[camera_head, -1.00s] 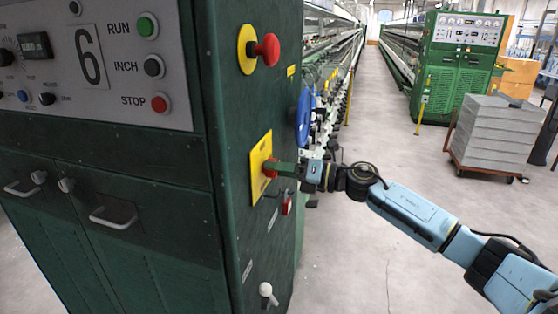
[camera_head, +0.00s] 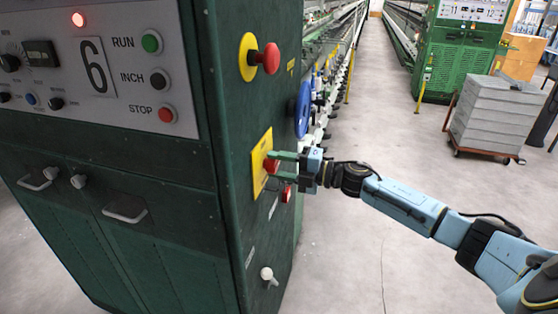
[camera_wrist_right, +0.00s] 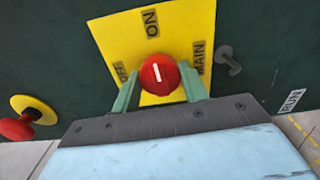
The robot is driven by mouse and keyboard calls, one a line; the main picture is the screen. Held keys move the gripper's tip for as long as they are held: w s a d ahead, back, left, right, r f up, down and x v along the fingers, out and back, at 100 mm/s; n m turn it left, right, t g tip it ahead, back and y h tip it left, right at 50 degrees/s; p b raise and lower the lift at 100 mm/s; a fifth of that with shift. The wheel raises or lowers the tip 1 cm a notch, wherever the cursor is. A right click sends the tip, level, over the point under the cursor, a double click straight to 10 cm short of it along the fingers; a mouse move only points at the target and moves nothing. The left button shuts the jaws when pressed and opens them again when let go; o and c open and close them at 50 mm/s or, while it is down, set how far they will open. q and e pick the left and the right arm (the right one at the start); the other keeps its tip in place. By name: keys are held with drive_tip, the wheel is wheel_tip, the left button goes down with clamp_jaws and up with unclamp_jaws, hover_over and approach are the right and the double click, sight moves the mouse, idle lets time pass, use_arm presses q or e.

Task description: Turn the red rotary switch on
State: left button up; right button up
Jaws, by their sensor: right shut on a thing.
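The red rotary switch (camera_head: 271,165) sits on a yellow plate (camera_head: 259,174) on the side of the dark green machine cabinet. In the right wrist view the red knob (camera_wrist_right: 158,74) has a white line pointing up at the ON label (camera_wrist_right: 150,22). The OFF label (camera_wrist_right: 119,72) is to the left and the MAIN label (camera_wrist_right: 199,57) to the right. My right gripper (camera_head: 277,166) has its green fingers on either side of the knob, shut on it; they also show in the right wrist view (camera_wrist_right: 160,87). My left gripper is not in view.
A cart with grey crates (camera_head: 496,115) stands at right. The aisle floor is clear.

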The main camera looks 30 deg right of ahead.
drive_tip(key=shift+m, duration=0.4)
drive_tip(key=o, duration=1)
drive_tip(key=shift+s, duration=0.1)
drive_tip(key=shift+b+v, duration=0.95)
drive_tip(key=shift+v, duration=5.7)
